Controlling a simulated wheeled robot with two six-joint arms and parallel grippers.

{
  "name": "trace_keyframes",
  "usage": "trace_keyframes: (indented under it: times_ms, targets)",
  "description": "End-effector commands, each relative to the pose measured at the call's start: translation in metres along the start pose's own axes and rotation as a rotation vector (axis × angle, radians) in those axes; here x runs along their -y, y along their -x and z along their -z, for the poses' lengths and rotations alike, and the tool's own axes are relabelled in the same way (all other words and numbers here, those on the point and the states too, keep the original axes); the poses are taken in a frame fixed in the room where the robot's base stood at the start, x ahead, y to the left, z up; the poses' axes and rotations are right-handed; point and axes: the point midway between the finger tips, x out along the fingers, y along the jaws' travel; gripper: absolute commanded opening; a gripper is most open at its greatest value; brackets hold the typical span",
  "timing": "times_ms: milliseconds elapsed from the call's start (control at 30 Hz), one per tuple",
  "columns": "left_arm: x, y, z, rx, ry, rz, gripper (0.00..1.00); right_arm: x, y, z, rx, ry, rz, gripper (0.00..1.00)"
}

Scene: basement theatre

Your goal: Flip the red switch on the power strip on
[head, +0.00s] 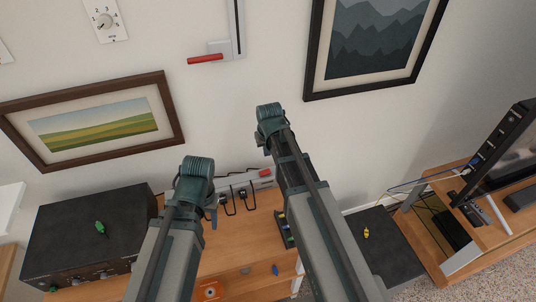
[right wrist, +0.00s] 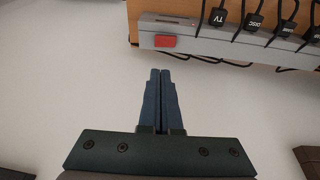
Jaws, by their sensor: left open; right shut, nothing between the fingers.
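The grey power strip (head: 233,184) lies along the back edge of the wooden desk, with black plugs in it. Its red switch (head: 265,172) is at the right end; I cannot tell which way it is set. In the right wrist view the red switch (right wrist: 165,42) sits on the end of the strip (right wrist: 190,42), ahead of my right gripper (right wrist: 160,72). That gripper is shut and empty, its tips apart from the switch. My left gripper (head: 212,216) is mostly hidden by its own arm, near the left part of the strip; it is open.
A wall lever with a red handle (head: 205,58) and a numbered dial (head: 105,21) are on the wall. Framed pictures hang left (head: 165,88) and right (head: 313,75). A black box (head: 75,225) stands on the left of the desk (head: 240,245). A TV stand (head: 432,240) is at right.

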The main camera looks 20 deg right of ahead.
Motion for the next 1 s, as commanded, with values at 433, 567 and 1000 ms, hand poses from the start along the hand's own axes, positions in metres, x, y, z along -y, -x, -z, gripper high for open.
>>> trace_keyframes:
  times_ms: [433, 567, 1000]
  targets:
    - [-0.006, -0.066, 0.004, 0.0, 0.001, 0.0, 0.5, 0.0, -0.069, -0.001, 0.0, 0.0, 0.0, 0.0]
    - [-0.008, -0.084, 0.005, 0.0, 0.001, 0.0, 0.5, 0.0, -0.088, -0.001, 0.0, 0.0, 0.0, 0.0]
    - [-0.011, -0.12, 0.007, 0.0, 0.001, 0.0, 0.5, -0.004, -0.123, -0.012, 0.0, 0.001, 0.0, 0.0]
